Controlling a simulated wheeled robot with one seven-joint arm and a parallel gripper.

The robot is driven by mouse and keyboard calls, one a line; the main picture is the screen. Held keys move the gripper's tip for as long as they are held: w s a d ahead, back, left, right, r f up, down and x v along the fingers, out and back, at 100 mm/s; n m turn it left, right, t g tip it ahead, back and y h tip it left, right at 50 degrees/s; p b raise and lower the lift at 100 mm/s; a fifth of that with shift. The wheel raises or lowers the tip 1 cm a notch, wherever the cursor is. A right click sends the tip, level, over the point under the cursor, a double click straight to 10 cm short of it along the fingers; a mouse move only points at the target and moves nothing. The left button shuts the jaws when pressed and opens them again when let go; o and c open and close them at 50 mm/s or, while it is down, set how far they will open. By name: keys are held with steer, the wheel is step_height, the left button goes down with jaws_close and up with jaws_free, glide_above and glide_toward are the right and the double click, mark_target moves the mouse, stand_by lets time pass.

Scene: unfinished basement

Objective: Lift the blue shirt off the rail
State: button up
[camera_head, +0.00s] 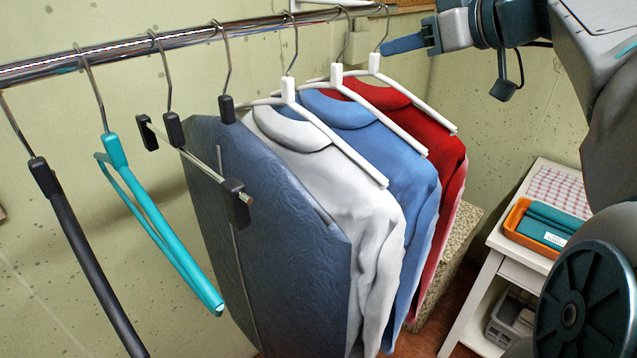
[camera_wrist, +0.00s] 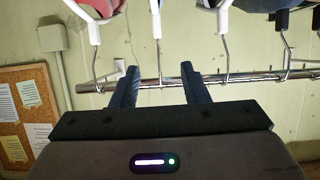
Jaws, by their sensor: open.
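The blue shirt (camera_head: 345,111) hangs on a white hanger (camera_head: 336,74) from the metal rail (camera_head: 185,36), between a white shirt and a red shirt. In the head view my gripper (camera_head: 388,47) is at the upper right, level with the hooks and close to the red shirt's hook. In the wrist view, which looks upside down, my gripper (camera_wrist: 160,70) is open with two dark blue fingers apart. The middle white hanger's hook (camera_wrist: 158,52) shows in the gap between them; whether it lies within finger reach is unclear. The blue shirt's lower part is partly hidden by the white shirt.
The red shirt (camera_head: 420,125) hangs close on one side, the white shirt (camera_head: 340,165) and a dark garment bag (camera_head: 270,220) on the other. Empty black (camera_head: 80,250) and teal (camera_head: 160,225) hangers hang farther left. A white table (camera_head: 510,245) with an orange tray (camera_head: 514,217) stands right.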

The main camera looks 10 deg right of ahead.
mark_target(341, 75)
steer(key=x, duration=0.3)
steer(key=f+x, duration=0.1)
steer(key=x, duration=0.3)
steer(key=f+b+x, duration=0.1)
steer(key=x, duration=0.3)
steer(key=shift+s+d+f, duration=0.2)
steer(key=shift+s+d, duration=0.1)
steer(key=shift+d, duration=0.05)
steer(key=p+x, duration=0.1)
steer(key=x, duration=0.4)
steer(key=shift+w+r+p, duration=0.1)
steer(key=shift+p, duration=0.25)
jaws_close()
